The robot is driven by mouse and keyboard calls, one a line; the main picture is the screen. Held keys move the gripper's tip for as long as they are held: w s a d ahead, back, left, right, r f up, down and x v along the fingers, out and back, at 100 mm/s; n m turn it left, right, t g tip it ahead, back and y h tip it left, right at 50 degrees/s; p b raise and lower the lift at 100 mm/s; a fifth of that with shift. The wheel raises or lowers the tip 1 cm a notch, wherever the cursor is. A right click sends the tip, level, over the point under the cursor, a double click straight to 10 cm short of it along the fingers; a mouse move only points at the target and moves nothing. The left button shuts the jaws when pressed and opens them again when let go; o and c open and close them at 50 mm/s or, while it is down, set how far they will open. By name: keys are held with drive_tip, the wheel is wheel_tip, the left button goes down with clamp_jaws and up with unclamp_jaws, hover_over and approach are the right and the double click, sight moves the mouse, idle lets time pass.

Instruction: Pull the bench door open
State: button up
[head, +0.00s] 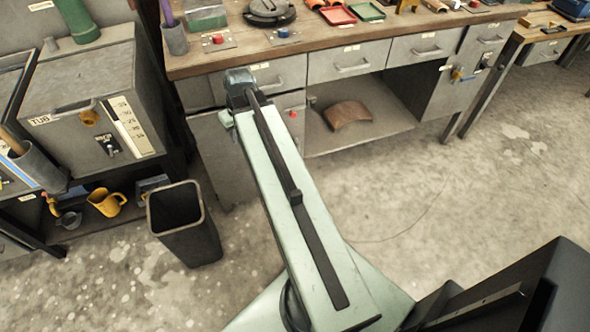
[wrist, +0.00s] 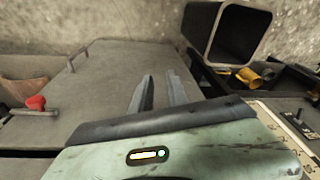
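The bench door (head: 218,165) is a plain grey panel under the left drawers, looking shut. My arm covers its middle in the head view. In the wrist view the door (wrist: 115,75) fills the middle left, with its bar handle (wrist: 80,56) near the edge by the open shelf. I cannot make out the handle in the head view. My gripper (wrist: 162,92) shows two dark fingers apart with nothing between them. They are over the door, to the right of the handle in the wrist view and apart from it.
A dark open bin (head: 180,222) stands on the floor left of the door. A red knob (wrist: 36,103) is close to the handle side. An open shelf holds a curved rusty plate (head: 348,114). The bench top (head: 350,35) overhangs; floor at right is clear.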

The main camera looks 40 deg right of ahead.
drive_tip(key=s+d+f+m+t+h+b, duration=0.1)
drive_tip(key=s+d+f+b, duration=0.3)
drive_tip(key=d+f+b, duration=0.6)
drive_tip(key=s+d+f+t+h+b, duration=0.1)
drive_tip(key=s+d+f+b, duration=0.5)
drive_tip(key=d, duration=0.8)
drive_tip(key=b+x, duration=0.3)
drive_tip(key=x, duration=0.1)
drive_tip(key=w+b+x, duration=0.1)
drive_tip(key=b+x, duration=0.2)
drive_tip(key=x, duration=0.2)
drive_tip(key=w+b+x, duration=0.1)
drive_tip(key=b+x, duration=0.3)
drive_tip(key=x, duration=0.1)
drive_tip(key=shift+a+r, duration=0.25)
drive_tip(key=shift+r, duration=0.15)
clamp_jaws()
